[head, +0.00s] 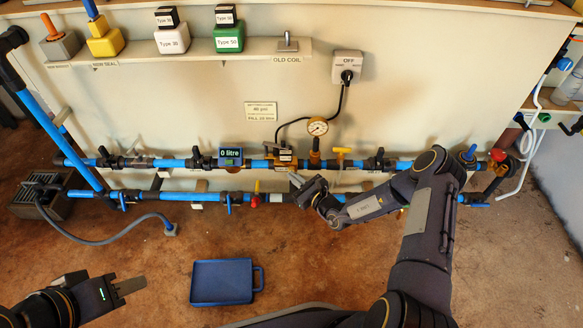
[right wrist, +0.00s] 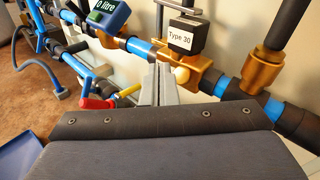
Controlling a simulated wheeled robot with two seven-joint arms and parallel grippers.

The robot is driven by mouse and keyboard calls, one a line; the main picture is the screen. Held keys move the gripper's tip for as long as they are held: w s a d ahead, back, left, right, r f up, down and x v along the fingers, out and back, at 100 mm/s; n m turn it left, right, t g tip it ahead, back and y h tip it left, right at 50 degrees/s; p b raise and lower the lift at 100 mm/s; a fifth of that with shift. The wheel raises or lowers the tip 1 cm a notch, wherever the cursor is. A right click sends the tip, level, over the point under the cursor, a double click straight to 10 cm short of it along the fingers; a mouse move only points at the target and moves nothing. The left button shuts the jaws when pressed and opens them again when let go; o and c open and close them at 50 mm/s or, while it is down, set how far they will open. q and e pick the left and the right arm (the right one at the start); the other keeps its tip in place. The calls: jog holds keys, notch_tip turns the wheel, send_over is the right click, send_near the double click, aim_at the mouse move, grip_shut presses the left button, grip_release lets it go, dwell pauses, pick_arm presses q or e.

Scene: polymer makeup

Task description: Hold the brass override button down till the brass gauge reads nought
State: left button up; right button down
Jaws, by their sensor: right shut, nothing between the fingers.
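The brass gauge (head: 317,127) has a white round dial and stands on a brass stem above the upper pipe; its needle is too small to read. The brass valve body (head: 284,163) is left of it and carries a black coil marked Type 30 (right wrist: 186,36). My right gripper (head: 294,179) is shut and empty. Its fingertips (right wrist: 161,72) are at the front of the brass body (right wrist: 205,77) in the right wrist view; I cannot tell whether they touch. The override button cannot be made out, perhaps hidden by the fingertips. My left gripper (head: 128,286) is low at the left, away from the pipes.
A meter (head: 230,157) reading "0 litre" is on the upper pipe. A red-handled valve (right wrist: 97,103) and yellow lever are close to my right gripper. A switch (head: 347,67) marked OFF is on the panel. A blue tray (head: 222,283) lies on the floor.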

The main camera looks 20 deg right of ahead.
jog(key=s+r+p, duration=0.1)
jog(key=s+p, duration=0.1)
jog(key=shift+s+a+r, duration=0.35)
jog(key=shift+s+a, duration=0.05)
